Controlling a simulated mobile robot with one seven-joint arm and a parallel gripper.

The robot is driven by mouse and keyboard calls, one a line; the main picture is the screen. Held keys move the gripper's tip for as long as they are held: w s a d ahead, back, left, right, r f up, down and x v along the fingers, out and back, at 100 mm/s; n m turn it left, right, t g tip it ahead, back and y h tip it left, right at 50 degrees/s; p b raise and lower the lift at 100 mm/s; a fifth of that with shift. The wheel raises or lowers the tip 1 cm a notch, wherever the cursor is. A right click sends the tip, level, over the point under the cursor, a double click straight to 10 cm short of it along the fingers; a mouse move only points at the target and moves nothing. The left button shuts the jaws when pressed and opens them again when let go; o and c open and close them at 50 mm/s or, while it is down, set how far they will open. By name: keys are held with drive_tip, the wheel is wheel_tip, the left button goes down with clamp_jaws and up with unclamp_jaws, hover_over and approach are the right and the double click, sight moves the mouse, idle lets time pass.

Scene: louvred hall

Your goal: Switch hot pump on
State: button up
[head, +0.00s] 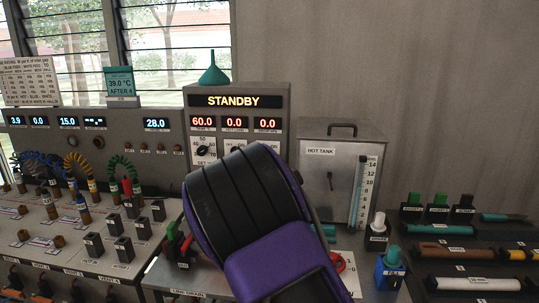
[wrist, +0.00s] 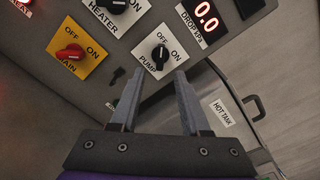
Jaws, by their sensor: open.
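The hot pump switch is a black rotary knob (wrist: 160,54) on a white plate marked PUMP, OFF and ON, in the wrist view. Its light mark seems to point toward OFF. My gripper (wrist: 159,74) is open and empty, its two fingertips just below the knob in the picture, one to each side. I cannot tell how far they are from the panel. In the head view my arm hides the gripper and most of the lower switch panel (head: 283,110), whose display (head: 238,101) reads STANDBY.
Beside the pump knob are the black HEATER knob (wrist: 118,6) and the red MAIN knob (wrist: 69,54) on yellow. The grey hot tank (head: 312,170) stands right of the panel. A green funnel (head: 214,70) sits on top.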

drive_tip(key=w+p, duration=0.1)
drive_tip(key=w, duration=0.7)
drive_tip(key=shift+w+d, duration=0.15)
drive_tip(key=shift+d, duration=0.1)
clamp_jaws()
idle(1.2)
